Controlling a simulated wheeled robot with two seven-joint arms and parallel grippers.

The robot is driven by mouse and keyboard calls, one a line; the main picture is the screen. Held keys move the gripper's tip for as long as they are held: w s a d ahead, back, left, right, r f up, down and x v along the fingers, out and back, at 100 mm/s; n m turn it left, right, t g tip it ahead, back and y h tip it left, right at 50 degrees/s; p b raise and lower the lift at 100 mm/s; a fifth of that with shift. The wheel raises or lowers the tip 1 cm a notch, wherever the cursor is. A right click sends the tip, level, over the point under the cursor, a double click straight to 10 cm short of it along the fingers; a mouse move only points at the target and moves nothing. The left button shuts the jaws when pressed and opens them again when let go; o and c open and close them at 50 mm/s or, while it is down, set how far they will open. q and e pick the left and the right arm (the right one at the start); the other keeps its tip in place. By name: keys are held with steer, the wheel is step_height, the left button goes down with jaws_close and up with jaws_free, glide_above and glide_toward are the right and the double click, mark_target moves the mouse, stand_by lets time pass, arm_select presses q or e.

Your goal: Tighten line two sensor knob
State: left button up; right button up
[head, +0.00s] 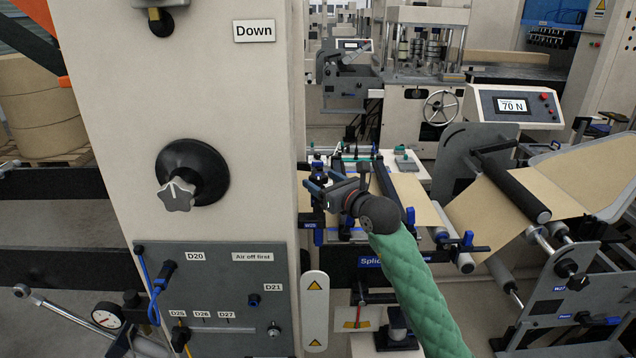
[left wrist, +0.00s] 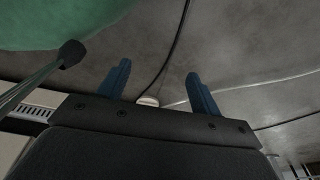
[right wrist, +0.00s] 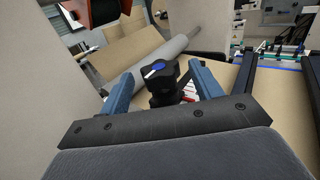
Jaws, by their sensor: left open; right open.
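A black knob (right wrist: 160,74) with a blue and white mark on top shows in the right wrist view, between and just beyond my right gripper's fingers. I cannot read a label that says which line it belongs to. My right gripper (head: 316,187) is open beside the cream cabinet in the head view; its blue fingers also show in the right wrist view (right wrist: 160,82). I see a gap between the knob and the fingers, and no clear contact. My left gripper (left wrist: 160,85) is open and empty over a grey surface in the left wrist view, and is out of the head view.
The cream cabinet (head: 225,90) with a star-shaped knob (head: 177,194) and a grey panel (head: 215,290) fills the left. A web roller (head: 515,188) with brown paper and a display (head: 512,105) reading 70 N stand at the right. The splice table lies beyond my right arm.

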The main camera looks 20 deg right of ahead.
mark_target(324, 182)
steer(key=b+v, duration=0.1)
steer(key=v, duration=0.2)
steer(key=shift+s+d+f, duration=0.1)
steer(key=shift+s+f, duration=0.05)
arm_select(q)
steer(key=shift+w+d+r+b, duration=0.25)
steer(key=shift+w+d+r, duration=0.15)
steer(key=shift+w+r, duration=0.4)
steer(key=shift+w+d+r+b, duration=0.2)
steer(key=shift+w+d+r, duration=0.2)
steer(key=shift+w+r, duration=0.4)
arm_select(e)
steer(key=shift+v, duration=0.85)
arm_select(q)
steer(key=shift+s+r, duration=0.1)
